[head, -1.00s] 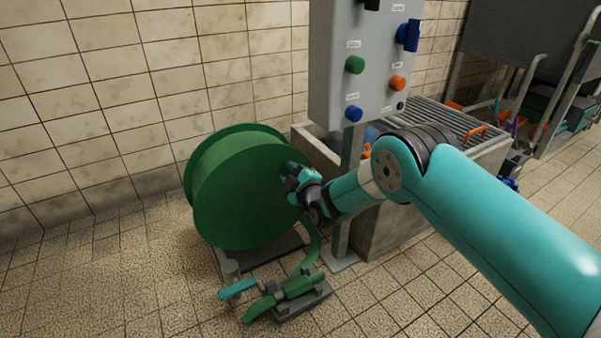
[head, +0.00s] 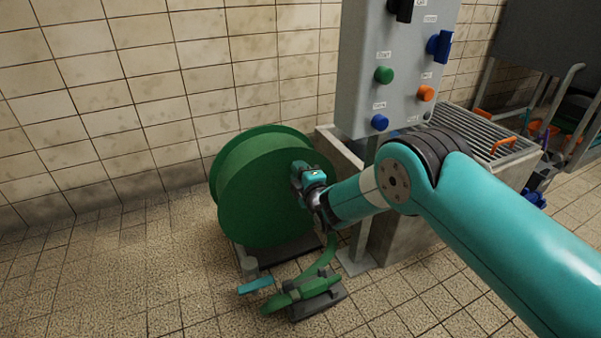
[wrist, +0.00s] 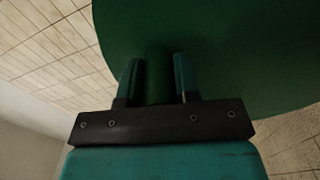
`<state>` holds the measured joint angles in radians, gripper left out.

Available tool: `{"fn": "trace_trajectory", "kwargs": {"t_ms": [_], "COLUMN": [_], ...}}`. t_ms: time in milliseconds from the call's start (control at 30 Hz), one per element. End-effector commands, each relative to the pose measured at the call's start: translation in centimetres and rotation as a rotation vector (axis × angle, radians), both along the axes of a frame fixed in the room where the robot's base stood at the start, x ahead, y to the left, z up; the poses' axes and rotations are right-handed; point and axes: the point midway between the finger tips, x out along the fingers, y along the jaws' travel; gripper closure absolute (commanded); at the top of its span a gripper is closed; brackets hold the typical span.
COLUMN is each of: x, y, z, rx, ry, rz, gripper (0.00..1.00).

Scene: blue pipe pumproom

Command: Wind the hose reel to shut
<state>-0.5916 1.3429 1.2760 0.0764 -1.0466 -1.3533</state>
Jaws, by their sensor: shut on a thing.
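The hose reel (head: 262,200) is a green drum with a broad flat disc facing me, standing low by the tiled wall. My gripper (head: 298,178) is at the right upper part of this disc in the head view. In the wrist view, my gripper (wrist: 158,80) has its two fingers on either side of a green handle (wrist: 157,72) that stands out from the disc. The fingers are shut on it. The handle blends with the disc, and my gripper hides it in the head view.
A grey control panel (head: 400,75) with coloured knobs stands right of the reel, close to my arm. Behind is a grated concrete trough (head: 470,130). A green hose nozzle (head: 305,290) and a valve with a teal lever (head: 256,286) sit on the floor in front. The left floor is clear.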

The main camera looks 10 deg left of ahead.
Motion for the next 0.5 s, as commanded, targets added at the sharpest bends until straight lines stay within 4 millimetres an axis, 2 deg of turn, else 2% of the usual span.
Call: {"fn": "trace_trajectory", "kwargs": {"t_ms": [167,200,300,500], "x": [-0.02,-0.02,-0.02,-0.01], "y": [0.11,0.11,0.11,0.06], "z": [0.09,0.09,0.08,0.04], "rx": [0.004,0.004,0.004,0.003], "ry": [0.0,0.0,0.0,0.001], "rz": [0.002,0.002,0.002,0.001], "gripper": [1.0,0.68,0.45,0.45]}}
